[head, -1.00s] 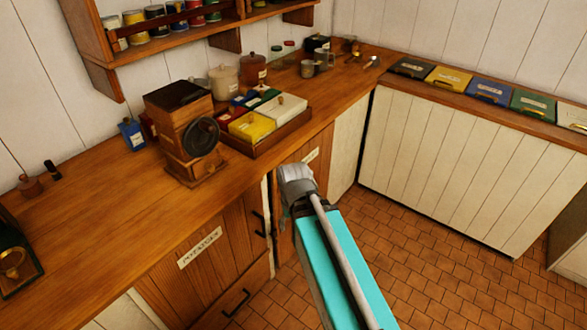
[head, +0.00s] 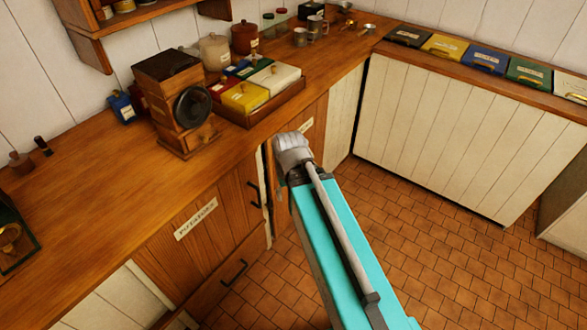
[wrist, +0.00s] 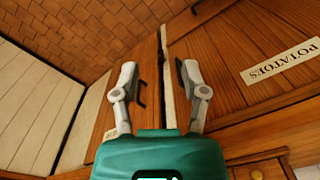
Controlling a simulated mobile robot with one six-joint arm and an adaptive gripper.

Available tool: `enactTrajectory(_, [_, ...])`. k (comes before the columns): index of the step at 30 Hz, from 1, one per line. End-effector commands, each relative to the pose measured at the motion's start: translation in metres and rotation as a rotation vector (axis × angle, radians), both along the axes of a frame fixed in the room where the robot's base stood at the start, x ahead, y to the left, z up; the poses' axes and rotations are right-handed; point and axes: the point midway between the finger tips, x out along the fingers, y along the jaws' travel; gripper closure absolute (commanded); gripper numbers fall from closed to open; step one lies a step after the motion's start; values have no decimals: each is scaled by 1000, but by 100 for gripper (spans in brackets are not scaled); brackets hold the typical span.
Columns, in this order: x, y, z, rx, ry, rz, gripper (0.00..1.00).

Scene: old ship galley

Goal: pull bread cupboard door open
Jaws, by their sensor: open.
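The wooden door right of the potatoes cupboard shows in the head view (head: 317,113), mostly behind my gripper and arm. Its label is partly covered and I cannot read it. In the wrist view this door (wrist: 137,55) is on the left, with a black bar handle (wrist: 140,92). My gripper (wrist: 158,72) is open. Its left finger is beside that handle, and the handle appears between the fingers; I cannot tell if they touch. In the head view my gripper (head: 292,150) is just below the counter edge. A dark gap runs along the door's edge.
The potatoes door (head: 198,222) with its black handle (head: 254,194) is left of my gripper, past a narrow white post (wrist: 167,75). The counter (head: 110,175) overhangs the doors, bearing a coffee grinder (head: 175,105) and box tray (head: 262,112). The tiled floor (head: 430,230) is clear.

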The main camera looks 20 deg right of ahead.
Motion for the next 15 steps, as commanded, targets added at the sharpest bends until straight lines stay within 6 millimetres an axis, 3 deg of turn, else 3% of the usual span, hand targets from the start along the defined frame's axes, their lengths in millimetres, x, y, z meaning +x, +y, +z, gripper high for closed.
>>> enactTrajectory(15, [48, 0, -81, 257, -99, 174, 43])
